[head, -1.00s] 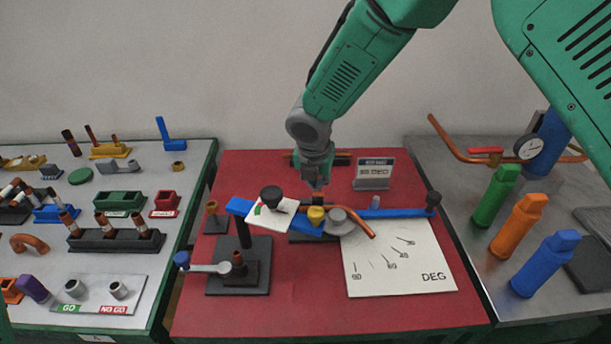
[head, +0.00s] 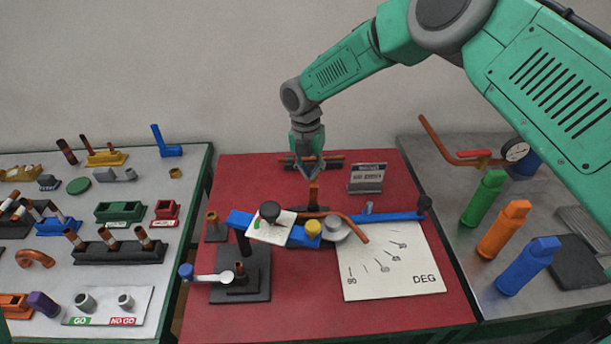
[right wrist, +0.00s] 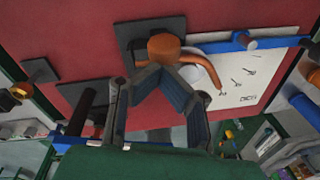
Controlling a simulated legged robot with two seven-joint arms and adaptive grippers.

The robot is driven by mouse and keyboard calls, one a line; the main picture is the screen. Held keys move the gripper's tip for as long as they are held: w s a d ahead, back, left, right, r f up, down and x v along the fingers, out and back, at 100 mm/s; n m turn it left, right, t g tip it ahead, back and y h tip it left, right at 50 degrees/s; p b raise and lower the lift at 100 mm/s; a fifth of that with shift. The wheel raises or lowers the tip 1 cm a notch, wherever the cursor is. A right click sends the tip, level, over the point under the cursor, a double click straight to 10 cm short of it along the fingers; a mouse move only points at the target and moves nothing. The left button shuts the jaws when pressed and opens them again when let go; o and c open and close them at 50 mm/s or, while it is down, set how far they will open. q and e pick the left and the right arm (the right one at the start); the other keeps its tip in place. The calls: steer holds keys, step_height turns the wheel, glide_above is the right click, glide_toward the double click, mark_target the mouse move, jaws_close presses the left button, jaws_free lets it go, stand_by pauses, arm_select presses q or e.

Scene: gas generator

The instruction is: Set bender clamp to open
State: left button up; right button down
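The tube bender has a blue bar (head: 300,235) across a dark stand. A white plate (head: 262,232) with a green mark and a black knob (head: 270,211) sits on its left part. A yellow knob (head: 313,228) and a grey roller (head: 334,230) are near the middle. A bent copper tube (head: 354,230) lies over the bar. A lever with a blue ball (head: 186,271) is at lower left. My left gripper is out of view.
A white angle plate (head: 390,265) marked DEG lies on the red table (head: 320,318). The left table (head: 30,325) holds tube parts. Green, orange and blue bottles (head: 502,233) stand on the right table.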

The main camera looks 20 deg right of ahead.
steer(key=shift+d+f, duration=0.1)
steer(key=shift+f, duration=0.2)
steer(key=shift+w+a+r, duration=0.1)
steer(key=shift+w+a, duration=0.1)
steer(key=shift+a, duration=0.05)
steer(key=shift+r, duration=0.1)
